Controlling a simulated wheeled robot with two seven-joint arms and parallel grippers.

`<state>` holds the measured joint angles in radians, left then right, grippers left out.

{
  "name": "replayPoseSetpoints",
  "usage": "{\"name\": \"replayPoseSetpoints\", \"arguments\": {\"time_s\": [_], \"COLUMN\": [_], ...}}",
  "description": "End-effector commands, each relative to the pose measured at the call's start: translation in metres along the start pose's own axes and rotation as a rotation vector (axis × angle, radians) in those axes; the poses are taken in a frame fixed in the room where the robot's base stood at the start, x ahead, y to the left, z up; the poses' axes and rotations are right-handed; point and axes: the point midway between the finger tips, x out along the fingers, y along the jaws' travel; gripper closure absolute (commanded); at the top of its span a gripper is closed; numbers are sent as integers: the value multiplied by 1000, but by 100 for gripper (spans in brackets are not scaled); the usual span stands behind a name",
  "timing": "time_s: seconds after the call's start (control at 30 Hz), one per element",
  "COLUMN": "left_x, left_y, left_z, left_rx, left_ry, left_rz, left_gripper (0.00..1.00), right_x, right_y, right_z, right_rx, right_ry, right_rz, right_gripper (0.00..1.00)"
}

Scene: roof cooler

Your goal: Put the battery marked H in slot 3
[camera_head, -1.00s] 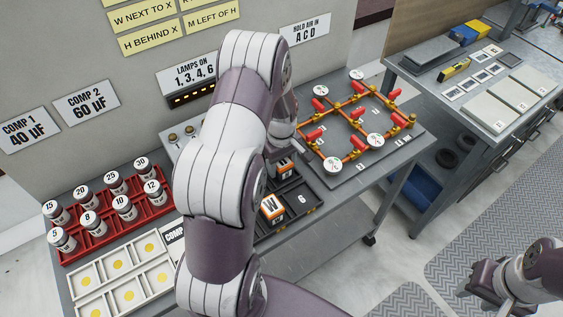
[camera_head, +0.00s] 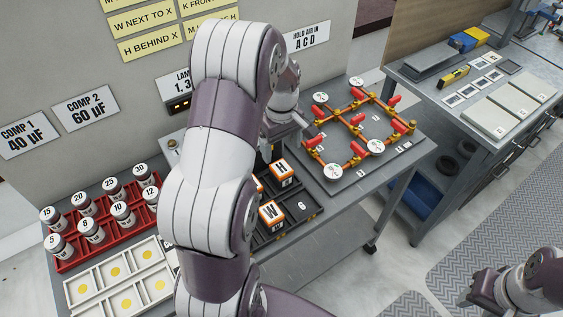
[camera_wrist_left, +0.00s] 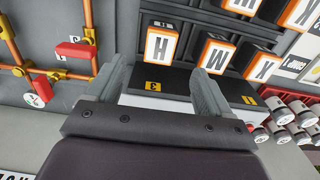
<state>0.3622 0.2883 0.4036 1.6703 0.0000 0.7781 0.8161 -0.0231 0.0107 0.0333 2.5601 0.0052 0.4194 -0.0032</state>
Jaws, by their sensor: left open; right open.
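The battery marked H (camera_head: 282,172) is an orange-edged block with a white top. It sits at the back right of the dark battery tray (camera_head: 277,239). In the left wrist view, seen from behind, the H battery (camera_wrist_left: 160,45) stands in the compartment by the yellow label 3 (camera_wrist_left: 152,85). My left gripper (camera_wrist_left: 162,72) is open, its fingers either side of the battery's near edge, with no clear contact. In the head view my arm hides most of that gripper. My right gripper (camera_head: 470,290) is open and empty at the lower right, away from the table.
The W battery (camera_head: 270,212) stands in front of H, beside the bare slot 6 (camera_head: 300,207). Other batteries, including an X (camera_wrist_left: 262,68), fill neighbouring compartments. A pipe board with red valves (camera_head: 358,130) lies close on the right. A red rack of canisters (camera_head: 100,240) is at left.

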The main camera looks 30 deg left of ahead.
Motion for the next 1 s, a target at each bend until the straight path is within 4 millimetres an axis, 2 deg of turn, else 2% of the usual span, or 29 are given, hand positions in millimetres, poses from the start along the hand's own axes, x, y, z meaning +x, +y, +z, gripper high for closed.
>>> {"name": "replayPoseSetpoints", "arguments": {"time_s": [0.1, 0.17, 0.27, 0.3, 0.4, 0.5, 0.63, 0.97, 1.0], "left_x": [-15, -19, -25, -25, -24, -20, -18, -17, -17], "left_y": [0, 0, -3, -8, -29, -50, -62, -63, -63], "left_z": [0, 11, 59, 83, 136, 168, 182, 181, 181], "left_rx": [5, 59, 340, 491, 841, 1085, 1203, 1201, 1201], "left_ry": [2, 3, 21, 34, 66, 93, 104, 102, 102], "left_rz": [2, 4, 22, 33, 56, 71, 75, 73, 73], "left_gripper": [19, 19, 19, 19, 19, 19, 19, 19, 29], "right_x": [2, 2, 2, 2, 2, 2, 2, 2, 2], "right_y": [0, 0, 0, 0, 0, 0, 0, 0, 0], "right_z": [0, 0, 0, 0, 0, 0, 0, 0, 0], "right_rx": [0, 0, 0, 0, 0, 0, 0, 0, 0], "right_ry": [0, 0, 0, 0, 0, 0, 0, 0, 0], "right_rz": [0, 0, 0, 0, 0, 0, 0, 0, 0], "right_gripper": [57, 57, 57, 57, 57, 57, 57, 57, 57]}}
